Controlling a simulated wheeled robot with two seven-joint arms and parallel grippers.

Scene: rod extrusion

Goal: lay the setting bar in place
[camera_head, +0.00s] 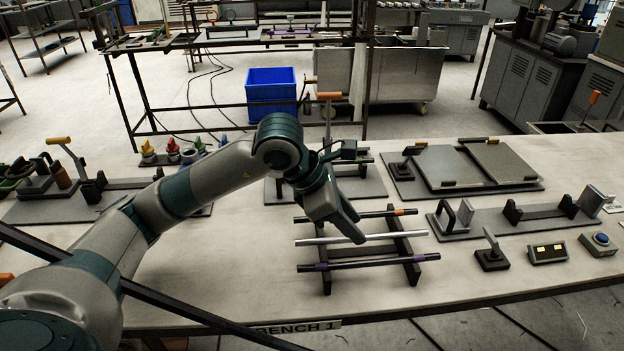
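A rack (413,270) with dark rails stands on the near bench and bears three rods lying crosswise. The back rod (335,217) is black with an orange band near its right end. The middle rod (395,236) is plain silver. The front rod (350,264) is black with purple bands. I cannot tell which, if any, is the setting bar. My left gripper (357,235) reaches down over the rack, with its tips at the silver rod. The gripper body hides part of the back rod. Its finger gap and any hold do not show. My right gripper is out of view.
Behind the rack is a fixture with an orange-handled lever (328,97). The bench front left of the rack is clear.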

